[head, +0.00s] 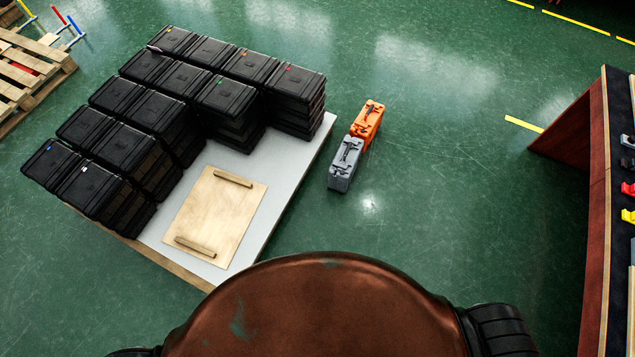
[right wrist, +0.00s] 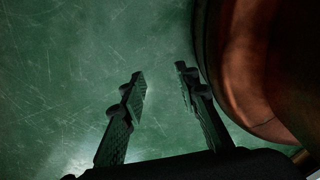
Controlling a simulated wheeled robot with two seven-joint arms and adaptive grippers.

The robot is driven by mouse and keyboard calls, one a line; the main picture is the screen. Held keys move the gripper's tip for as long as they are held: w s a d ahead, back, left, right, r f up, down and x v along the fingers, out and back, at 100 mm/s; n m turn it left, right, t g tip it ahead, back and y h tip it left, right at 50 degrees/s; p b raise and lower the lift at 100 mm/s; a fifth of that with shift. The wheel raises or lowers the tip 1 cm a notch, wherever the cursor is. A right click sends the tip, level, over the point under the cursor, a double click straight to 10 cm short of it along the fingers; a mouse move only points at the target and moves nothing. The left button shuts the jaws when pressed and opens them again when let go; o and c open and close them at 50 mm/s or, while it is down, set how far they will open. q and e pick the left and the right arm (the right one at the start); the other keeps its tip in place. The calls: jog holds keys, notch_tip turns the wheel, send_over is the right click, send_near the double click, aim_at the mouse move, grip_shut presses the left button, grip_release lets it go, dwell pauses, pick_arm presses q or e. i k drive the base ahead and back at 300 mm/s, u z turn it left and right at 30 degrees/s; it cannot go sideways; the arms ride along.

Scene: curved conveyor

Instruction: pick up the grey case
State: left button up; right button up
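The grey case (head: 345,164) stands on the green floor with its handle on top, just right of the low pallet platform. An orange case (head: 368,124) stands right behind it, very close; I cannot tell if they touch. My right gripper (right wrist: 160,75) shows in the right wrist view with its two fingers apart and nothing between them. Only the green floor and my brown body are around it there; the grey case is not in that view. My left gripper is in neither view.
A white platform (head: 284,190) bears stacks of black crates (head: 155,110) and a wooden board (head: 215,212). A wooden pallet (head: 22,75) is at the upper left. A table or shelf with dark top (head: 597,200) is at the right. Floor right of the case is clear.

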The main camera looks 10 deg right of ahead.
aim_at(343, 169)
jog(key=u, duration=0.3)
jog(key=k, duration=0.4)
jog(key=z, duration=0.9)
jog(key=i, duration=1.3)
jog(key=u, duration=0.8)
jog(key=i, duration=0.45)
jog(key=u, duration=0.35)
